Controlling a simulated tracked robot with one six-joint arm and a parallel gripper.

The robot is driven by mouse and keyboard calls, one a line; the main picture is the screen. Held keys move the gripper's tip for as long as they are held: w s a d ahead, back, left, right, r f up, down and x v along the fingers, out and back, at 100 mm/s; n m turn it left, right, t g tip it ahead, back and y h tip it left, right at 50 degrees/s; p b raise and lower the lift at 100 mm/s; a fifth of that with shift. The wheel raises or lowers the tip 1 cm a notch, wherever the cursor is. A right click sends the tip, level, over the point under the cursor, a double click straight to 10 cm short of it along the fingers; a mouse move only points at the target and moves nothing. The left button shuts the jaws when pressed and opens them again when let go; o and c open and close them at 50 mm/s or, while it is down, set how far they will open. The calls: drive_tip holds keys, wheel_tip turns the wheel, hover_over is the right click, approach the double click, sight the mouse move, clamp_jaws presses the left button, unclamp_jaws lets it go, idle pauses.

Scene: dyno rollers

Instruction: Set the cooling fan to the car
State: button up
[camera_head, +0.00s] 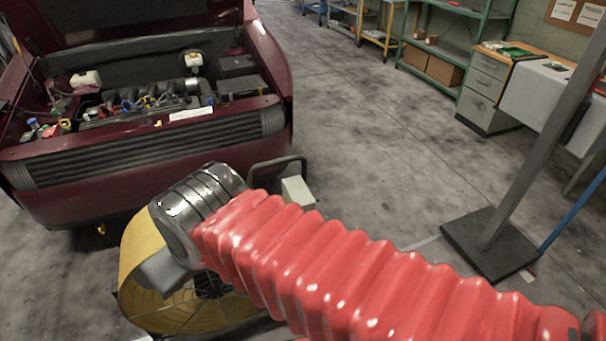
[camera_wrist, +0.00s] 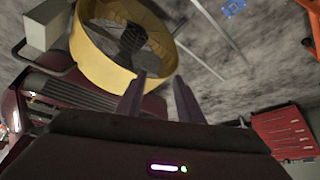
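The cooling fan is a yellow drum fan with a wire grille; its yellow shell (camera_head: 137,250) shows at the lower left in the head view, partly behind my arm. In the wrist view its yellow rim (camera_wrist: 95,68) is at the upper left. A dark handle (camera_head: 275,162) and a pale box (camera_head: 298,192) show beside it. The dark red car (camera_head: 90,185) stands behind the fan with its hood up. In the wrist view my gripper (camera_wrist: 158,78) has its two fingers apart with nothing between them. The left fingertip overlaps the fan's lower rim; I cannot tell whether they touch.
A grey post on a dark base plate (camera_head: 462,243) stands at the right. Green shelves (camera_head: 460,45) and a grey drawer cabinet (camera_head: 485,95) line the far right. A red cabinet (camera_wrist: 285,130) shows in the wrist view. The concrete floor between the car and shelves is clear.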

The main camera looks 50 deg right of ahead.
drive_tip(key=shift+w+d+r, duration=0.15)
drive_tip(key=shift+w+r, duration=0.1)
drive_tip(key=shift+w, duration=0.1)
drive_tip(key=w+d+r+m+g+h, duration=0.1)
drive_tip(key=w+d+r+m+g, duration=0.1)
drive_tip(key=w+d+m, duration=0.8)
drive_tip(key=w+d+r+m+g, duration=0.15)
drive_tip(key=w+d+m, duration=0.25)
drive_tip(key=w+d, duration=1.1)
drive_tip(key=w+d+f+m, duration=0.1)
drive_tip(key=d+f+m, duration=0.25)
drive_tip(key=d, duration=0.55)
drive_tip(key=w+d+f+m, duration=0.15)
drive_tip(key=d+f, duration=0.25)
drive_tip(key=d, duration=0.5)
drive_tip(key=s+d+f+m, duration=0.2)
drive_tip(key=d+f, duration=0.2)
drive_tip(key=d, duration=0.1)
drive_tip(key=s+d+f+m+g, duration=0.1)
drive_tip(key=s+d+f+m, duration=0.1)
drive_tip(key=d+f, duration=0.3)
drive_tip(key=s+d+f+m+g+y, duration=0.1)
drive_tip(key=s+d+f+m, duration=0.1)
drive_tip(key=d+f+m, duration=0.1)
drive_tip(key=shift+d+f, duration=0.35)
drive_tip(key=shift+d, duration=0.35)
drive_tip(key=shift+d+f, duration=0.35)
drive_tip(key=shift+d, duration=0.3)
drive_tip(key=shift+s+d+f, duration=0.1)
